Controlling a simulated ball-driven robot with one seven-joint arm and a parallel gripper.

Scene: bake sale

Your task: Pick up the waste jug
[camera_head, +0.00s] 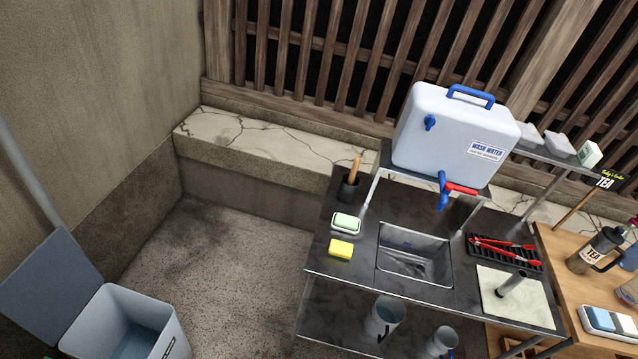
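No label reading "waste" can be made out. Two grey open-topped vessels stand on the lower shelf under the sink counter (325,262). I cannot tell which is the waste jug. The counter's front edge is close above them. My gripper is not in view.
A white wash water tank (445,137) with a blue tap stands on a raised rack. The counter holds a sink (414,262), yellow sponge (340,249), soap dish (345,223) and red tongs (500,243). An open-lidded bin (172,338) stands lower left. Floor (228,255) between is clear.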

